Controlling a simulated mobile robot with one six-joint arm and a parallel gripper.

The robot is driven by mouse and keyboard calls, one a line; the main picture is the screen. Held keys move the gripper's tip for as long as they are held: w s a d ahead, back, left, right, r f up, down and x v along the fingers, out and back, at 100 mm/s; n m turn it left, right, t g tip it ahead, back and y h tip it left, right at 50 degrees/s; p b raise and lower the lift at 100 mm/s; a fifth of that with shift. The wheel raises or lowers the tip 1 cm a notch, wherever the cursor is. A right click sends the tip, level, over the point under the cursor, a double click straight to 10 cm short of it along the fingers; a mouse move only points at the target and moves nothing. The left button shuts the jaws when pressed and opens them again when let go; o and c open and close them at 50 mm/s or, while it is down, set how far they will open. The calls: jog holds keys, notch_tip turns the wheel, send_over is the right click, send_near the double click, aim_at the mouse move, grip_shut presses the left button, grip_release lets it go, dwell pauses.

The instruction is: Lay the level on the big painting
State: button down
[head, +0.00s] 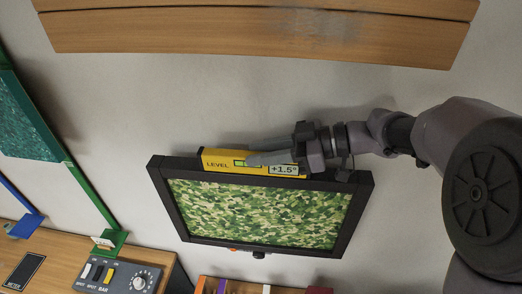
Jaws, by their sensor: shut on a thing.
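My gripper (262,159) is shut on the level, reaching in from the right. Its fingers hide the level's middle. The painting hangs slightly tilted, its right side lower in the picture.
Wooden boards (260,30) cross the top. A teal panel (24,118) and a green post (93,197) stand at the left. A control box (115,276) with a dial sits on a wooden top at lower left. Several coloured objects (262,287) stand below the painting. Grey wall lies between.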

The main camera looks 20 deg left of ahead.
jog(key=c, duration=1.1)
grip_release()
jog(key=p+v, duration=0.1)
jog(key=v, duration=1.6)
jog(key=shift+d, duration=0.2)
jog(key=shift+r, duration=0.1)
jog(key=s+d+p, duration=0.2)
jog(key=s, duration=0.6)
jog(key=s+d+p, duration=0.2)
jog(key=s+d, duration=0.1)
jog(key=s, duration=0.5)
